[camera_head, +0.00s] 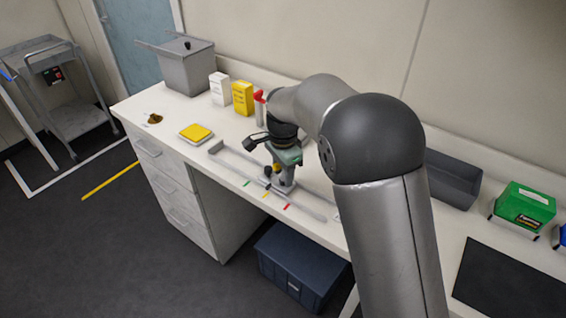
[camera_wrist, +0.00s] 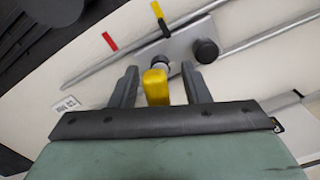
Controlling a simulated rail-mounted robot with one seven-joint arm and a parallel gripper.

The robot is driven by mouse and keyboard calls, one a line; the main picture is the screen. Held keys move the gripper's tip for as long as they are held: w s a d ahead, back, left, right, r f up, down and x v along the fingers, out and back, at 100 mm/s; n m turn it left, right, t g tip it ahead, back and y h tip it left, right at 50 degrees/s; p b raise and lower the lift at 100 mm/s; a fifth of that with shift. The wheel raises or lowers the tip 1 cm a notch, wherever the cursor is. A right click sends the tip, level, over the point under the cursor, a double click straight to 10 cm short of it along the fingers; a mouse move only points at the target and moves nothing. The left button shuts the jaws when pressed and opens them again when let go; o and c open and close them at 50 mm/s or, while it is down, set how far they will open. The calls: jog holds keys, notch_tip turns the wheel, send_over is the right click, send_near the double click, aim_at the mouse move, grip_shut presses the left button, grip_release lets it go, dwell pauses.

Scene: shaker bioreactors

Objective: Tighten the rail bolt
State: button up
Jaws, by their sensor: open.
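A metal rail (camera_head: 240,158) lies on the white bench and carries a flat grey plate (camera_wrist: 182,46). On the plate stand a black round knob (camera_wrist: 206,51) and a yellow handle (camera_wrist: 157,87) with a grey round collar (camera_wrist: 160,63) at its far end. The yellow handle looks like the rail bolt. My gripper (camera_wrist: 159,72) is open, with one finger on each side of the yellow handle and visible gaps between. In the head view my gripper (camera_head: 284,172) is low over the plate, pointing down, and hides part of it.
A yellow-topped block (camera_head: 196,133), yellow box (camera_head: 243,98), white box (camera_head: 219,88) and grey bin (camera_head: 186,68) stand to the left. A green box (camera_head: 524,205) and dark mat (camera_head: 512,283) are at right.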

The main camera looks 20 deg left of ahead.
notch_tip(320, 180, up, 17)
jog(key=s+d+f+n, duration=0.15)
jog(key=s+d, duration=0.25)
jog(key=d, duration=0.5)
jog(key=s+d+f+n, duration=0.1)
jog(key=s+d+n, duration=0.15)
jog(key=d, duration=0.75)
jog(key=s+d+f+n, duration=0.2)
jog(key=s+d+f, duration=0.3)
jog(key=s, duration=0.4)
jog(key=s+d+f+n, duration=0.2)
jog(key=s+d+f, duration=0.3)
jog(key=s, duration=0.5)
jog(key=shift+d+n+b, duration=0.35)
jog(key=shift+d+n, duration=0.05)
jog(key=shift+d, duration=0.6)
